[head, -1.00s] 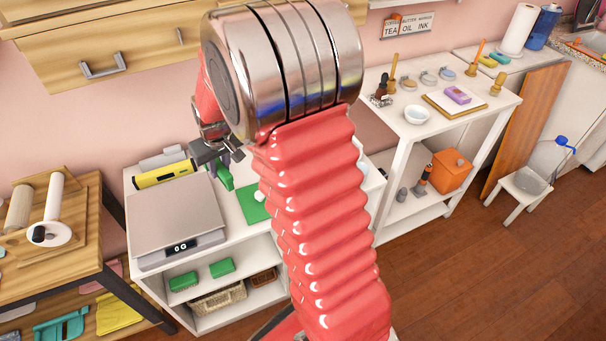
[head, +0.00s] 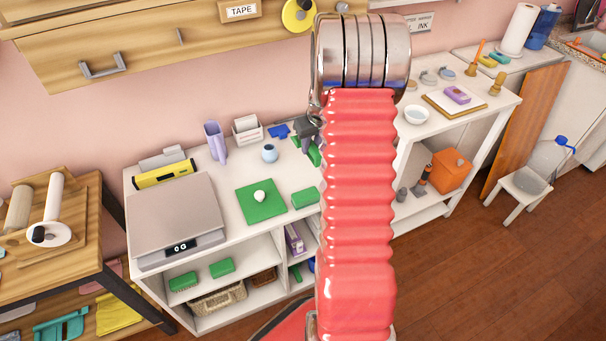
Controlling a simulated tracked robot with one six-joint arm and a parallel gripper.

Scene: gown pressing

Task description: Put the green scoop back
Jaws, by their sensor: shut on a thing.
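My gripper (head: 308,137) is in the head view above the back right part of the white table, mostly hidden behind my own arm. Its dark jaws are shut on a green thing, which looks like the green scoop (head: 314,156). Only part of the scoop shows beside the arm, so I cannot tell its full shape or whether it touches the table.
The white table holds a scale (head: 178,215) reading 0 G, a green mat (head: 262,208) with a white lump, a green block (head: 305,198), a small blue jar (head: 270,153), a purple holder (head: 215,142) and a white box (head: 247,130). A second white table (head: 428,126) stands to the right.

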